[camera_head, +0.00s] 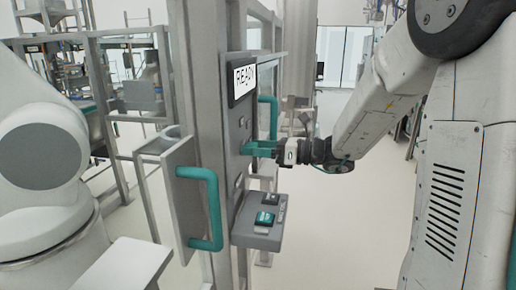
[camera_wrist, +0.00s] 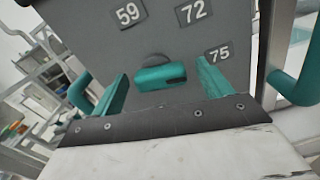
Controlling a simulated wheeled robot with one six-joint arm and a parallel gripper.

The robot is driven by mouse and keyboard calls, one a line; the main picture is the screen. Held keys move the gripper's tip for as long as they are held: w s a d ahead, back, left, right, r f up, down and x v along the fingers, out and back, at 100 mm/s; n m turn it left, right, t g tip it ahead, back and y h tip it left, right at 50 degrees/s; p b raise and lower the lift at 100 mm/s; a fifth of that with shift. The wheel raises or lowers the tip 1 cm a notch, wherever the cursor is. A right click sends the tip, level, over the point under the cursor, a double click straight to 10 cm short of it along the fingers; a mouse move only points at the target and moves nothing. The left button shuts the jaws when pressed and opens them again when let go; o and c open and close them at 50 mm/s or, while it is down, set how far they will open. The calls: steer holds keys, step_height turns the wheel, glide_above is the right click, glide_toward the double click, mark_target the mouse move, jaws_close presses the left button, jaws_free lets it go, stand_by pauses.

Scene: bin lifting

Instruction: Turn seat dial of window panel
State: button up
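In the wrist view the seat dial (camera_wrist: 161,77) is a small teal knob on the grey panel face, near number labels 59, 72 and 75. My gripper (camera_wrist: 162,70) is open, with one teal finger left of the dial and one right of it. A gap shows between the dial and each finger. In the head view my gripper (camera_head: 261,148) is at the panel's right face, and the dial is hidden there.
A teal handle (camera_head: 212,208) sticks out at the panel's left, and another teal handle (camera_head: 268,117) is behind my gripper. A grey button box (camera_head: 259,222) juts out below the gripper. Open floor lies to the right of the panel.

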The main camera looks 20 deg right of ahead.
steer(key=v, duration=0.7)
steer(key=shift+s+d, duration=0.2)
steer(key=shift+d, duration=0.2)
